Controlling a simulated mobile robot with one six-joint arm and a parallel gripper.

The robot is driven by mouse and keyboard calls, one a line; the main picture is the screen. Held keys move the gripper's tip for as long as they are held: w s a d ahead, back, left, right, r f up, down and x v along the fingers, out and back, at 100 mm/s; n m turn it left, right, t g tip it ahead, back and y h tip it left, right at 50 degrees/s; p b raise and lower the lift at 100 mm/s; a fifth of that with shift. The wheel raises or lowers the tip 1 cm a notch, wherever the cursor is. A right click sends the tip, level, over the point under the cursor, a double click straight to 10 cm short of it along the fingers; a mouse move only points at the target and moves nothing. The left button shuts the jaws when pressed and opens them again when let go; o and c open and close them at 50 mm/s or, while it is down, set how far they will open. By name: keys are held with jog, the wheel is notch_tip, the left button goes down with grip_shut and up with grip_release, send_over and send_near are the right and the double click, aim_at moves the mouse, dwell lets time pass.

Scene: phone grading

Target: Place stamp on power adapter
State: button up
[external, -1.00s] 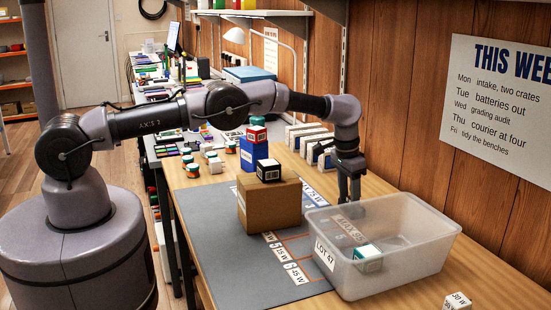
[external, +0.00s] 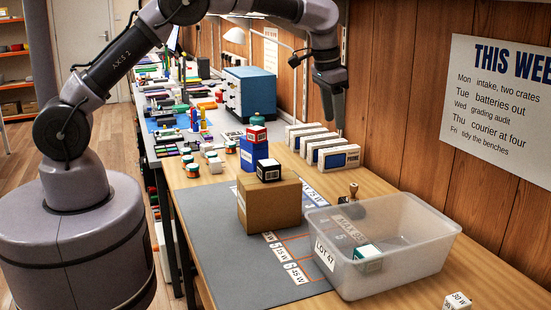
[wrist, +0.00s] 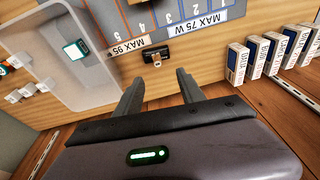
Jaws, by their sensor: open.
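A small stamp (external: 353,190) with a wooden knob and dark base stands behind the clear bin. In the wrist view the stamp (wrist: 155,56) sits on the wood by the mat's edge, beside the MAX 95 label. My gripper (external: 335,115) is raised above and apart from it. In the wrist view my gripper (wrist: 158,88) has its fingers spread, with nothing between them. A white-and-teal block (external: 368,255) lies in the bin; it could be a power adapter, but I cannot tell. A black-and-white cube (external: 268,170) sits on the cardboard box.
The clear bin (external: 415,255) marked LOT 47 stands at the right of the grey mat (external: 215,270). A cardboard box (external: 268,208) and blue box (external: 254,152) stand on the left. Several white boxes (external: 338,157) line the wall. A 30 W block (external: 457,302) is at front right.

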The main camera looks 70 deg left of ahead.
jog(key=s+a+r+m+t, duration=0.1)
jog(key=s+r, duration=0.4)
jog(key=s, duration=0.3)
jog(key=s+r+y, duration=0.1)
jog(key=s+r, duration=0.3)
jog(key=s, duration=0.3)
jog(key=s+a+r+m+t, duration=0.1)
jog(key=s+r, duration=0.4)
jog(key=s, duration=0.3)
jog(key=s+f, duration=0.3)
jog(key=s, duration=0.5)
jog(key=s+a+f+m+t, duration=0.1)
jog(key=s+f, duration=0.2)
jog(key=s, duration=0.6)
jog(key=shift+s+f+m+y, duration=0.15)
jog(key=shift+f+m+y, duration=0.15)
